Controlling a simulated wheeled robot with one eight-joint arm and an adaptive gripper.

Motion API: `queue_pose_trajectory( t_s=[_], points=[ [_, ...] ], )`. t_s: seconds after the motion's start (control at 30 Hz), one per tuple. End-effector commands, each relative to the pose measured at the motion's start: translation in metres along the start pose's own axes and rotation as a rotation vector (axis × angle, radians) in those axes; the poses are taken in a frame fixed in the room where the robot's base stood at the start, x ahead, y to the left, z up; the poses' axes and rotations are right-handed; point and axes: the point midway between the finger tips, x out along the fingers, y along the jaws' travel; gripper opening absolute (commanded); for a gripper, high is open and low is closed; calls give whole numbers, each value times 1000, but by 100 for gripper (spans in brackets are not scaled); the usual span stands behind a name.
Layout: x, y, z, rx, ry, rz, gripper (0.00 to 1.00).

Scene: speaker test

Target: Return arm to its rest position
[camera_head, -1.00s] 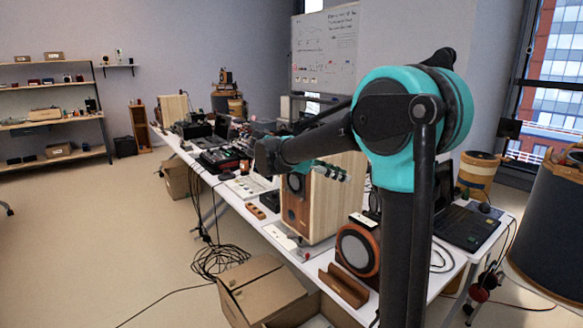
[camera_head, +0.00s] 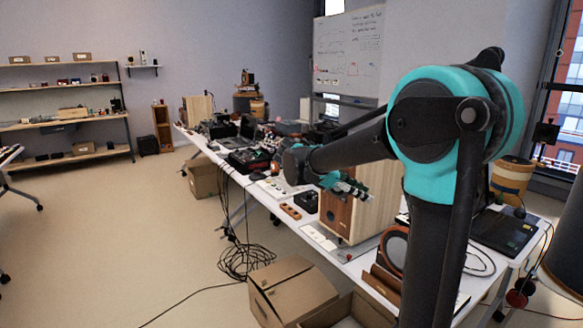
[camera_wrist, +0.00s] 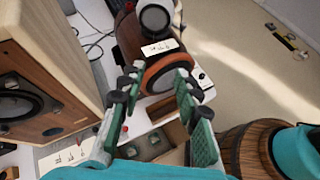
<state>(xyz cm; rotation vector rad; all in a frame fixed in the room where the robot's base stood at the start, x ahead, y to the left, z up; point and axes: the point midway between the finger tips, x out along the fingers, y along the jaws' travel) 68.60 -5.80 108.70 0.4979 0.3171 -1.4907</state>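My gripper (camera_head: 345,186) hangs in front of the wooden speaker cabinet (camera_head: 358,215) in the head view, at the end of my black and teal arm. In the wrist view, my gripper (camera_wrist: 155,88) has its green-padded fingers spread apart with nothing held between them. A round, orange-rimmed speaker (camera_wrist: 160,72) shows beyond the fingertips. The large wooden speaker (camera_wrist: 45,100) stands to the left of the fingers. Part of the table is hidden behind my arm.
The long white table (camera_head: 292,222) is crowded with equipment. A cardboard box (camera_head: 290,292) and loose cables (camera_head: 247,262) lie on the floor in front. Shelves (camera_head: 62,120) stand at the far left. The floor (camera_head: 140,235) between is mostly clear.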

Motion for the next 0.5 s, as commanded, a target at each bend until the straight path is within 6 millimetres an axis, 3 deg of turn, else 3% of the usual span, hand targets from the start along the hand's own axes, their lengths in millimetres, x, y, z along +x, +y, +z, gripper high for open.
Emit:
queue_pose_trajectory(
  t_s=[0.27, 0.37, 0.5],
  points=[
    [51, -45, -38, 235, 204, -30, 33],
    [72, -70, -60, 377, 314, -62, 33],
    [99, -121, -106, 678, 526, -163, 33]
  ],
)
